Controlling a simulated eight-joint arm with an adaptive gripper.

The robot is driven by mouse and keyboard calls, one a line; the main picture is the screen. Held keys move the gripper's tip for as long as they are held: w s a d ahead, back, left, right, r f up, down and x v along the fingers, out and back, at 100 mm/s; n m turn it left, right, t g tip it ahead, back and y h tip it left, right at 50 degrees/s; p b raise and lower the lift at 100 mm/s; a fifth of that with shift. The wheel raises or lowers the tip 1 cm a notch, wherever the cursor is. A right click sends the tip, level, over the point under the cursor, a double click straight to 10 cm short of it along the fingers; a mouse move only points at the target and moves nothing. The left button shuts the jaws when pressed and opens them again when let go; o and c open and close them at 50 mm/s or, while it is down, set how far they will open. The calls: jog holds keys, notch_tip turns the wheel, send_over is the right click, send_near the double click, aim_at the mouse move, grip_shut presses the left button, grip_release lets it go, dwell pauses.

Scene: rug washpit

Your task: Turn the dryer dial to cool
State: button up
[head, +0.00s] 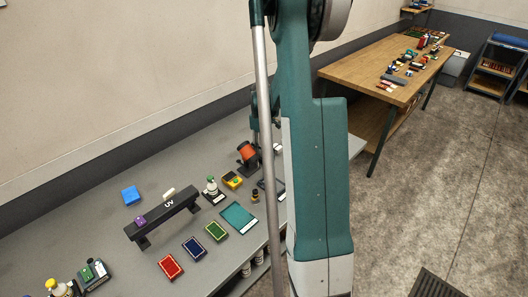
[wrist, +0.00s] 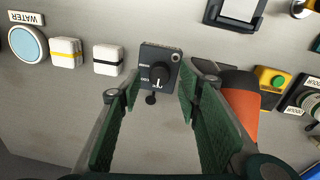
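A dark dial box with a round black knob (wrist: 158,75) shows at the upper middle of the wrist view. The knob carries a pale pointer mark directed down in the picture, and small white labels surround it. The labels appear upside down and are too small to read surely. My gripper (wrist: 157,92) is open, its two green-padded fingers spread to the left and right of the dial box. Nothing shows held between them. Whether either finger touches the box cannot be told. In the head view my arm hides the dial and most of the gripper.
Two white blocks, one yellow-banded (wrist: 66,53) and one black-banded (wrist: 107,59), sit left. A UV bar (head: 163,212) stands on the grey bench.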

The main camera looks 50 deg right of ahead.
jog(key=shift+f, duration=1.05)
jog(key=c, duration=0.9)
jog(key=shift+m+b, duration=0.3)
jog(key=shift+m, duration=0.1)
jog(key=m+b, duration=0.1)
jog(key=m, duration=0.3)
jog(key=shift+f+b, duration=0.1)
jog(key=shift+b, duration=0.3)
jog(key=m+b, duration=0.1)
jog(key=m, duration=0.4)
